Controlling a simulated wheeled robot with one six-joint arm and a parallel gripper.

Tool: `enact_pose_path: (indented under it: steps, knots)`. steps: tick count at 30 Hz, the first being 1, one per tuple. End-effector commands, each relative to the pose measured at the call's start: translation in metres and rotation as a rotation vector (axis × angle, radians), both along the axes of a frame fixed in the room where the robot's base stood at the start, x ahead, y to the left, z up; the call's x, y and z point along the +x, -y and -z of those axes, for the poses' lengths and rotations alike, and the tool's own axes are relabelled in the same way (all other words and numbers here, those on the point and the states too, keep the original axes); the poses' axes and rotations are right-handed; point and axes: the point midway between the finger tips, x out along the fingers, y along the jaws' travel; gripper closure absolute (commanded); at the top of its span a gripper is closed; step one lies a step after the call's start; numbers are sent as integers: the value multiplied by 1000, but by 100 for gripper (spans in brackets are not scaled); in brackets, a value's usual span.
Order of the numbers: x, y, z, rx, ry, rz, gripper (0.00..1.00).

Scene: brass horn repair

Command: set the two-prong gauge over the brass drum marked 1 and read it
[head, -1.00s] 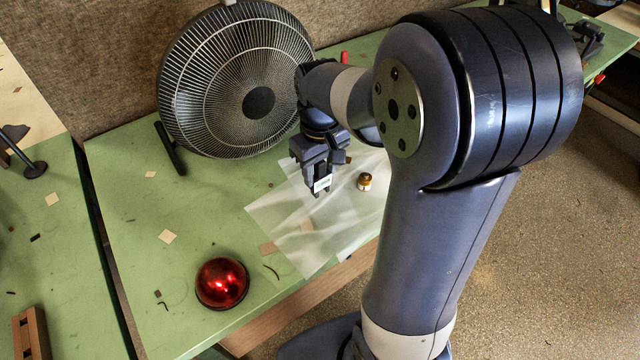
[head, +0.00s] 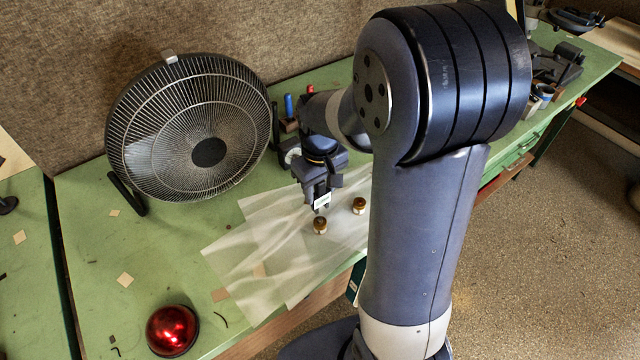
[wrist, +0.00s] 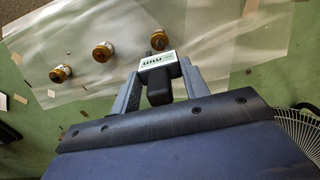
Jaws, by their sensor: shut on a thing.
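My gripper (head: 321,207) is shut on the two-prong gauge (head: 321,200), a small block with a pale display. In the wrist view the gauge (wrist: 158,62) sits between the fingers (wrist: 155,80); its display is too small to read. Three brass drums show in the wrist view: one at the left (wrist: 60,73), one in the middle (wrist: 102,52), and one (wrist: 159,40) just beyond the gauge. In the head view one drum (head: 320,225) stands just below the gripper and another (head: 359,206) to its right. The gauge appears above the drums. No drum marks are legible.
The drums stand on a translucent sheet (head: 245,262) on the green bench. A large fan (head: 190,150) stands at the left, a red dome (head: 172,330) near the front edge. Small tools stand behind my arm.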

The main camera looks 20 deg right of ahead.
Motion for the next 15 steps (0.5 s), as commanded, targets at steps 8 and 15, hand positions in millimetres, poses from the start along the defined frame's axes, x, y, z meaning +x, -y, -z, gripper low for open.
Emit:
enact_pose_path:
  steps: [8,15]
  knots:
    - [0,0,4,0,0,0,82]
    - [0,0,20,0,0,0,82]
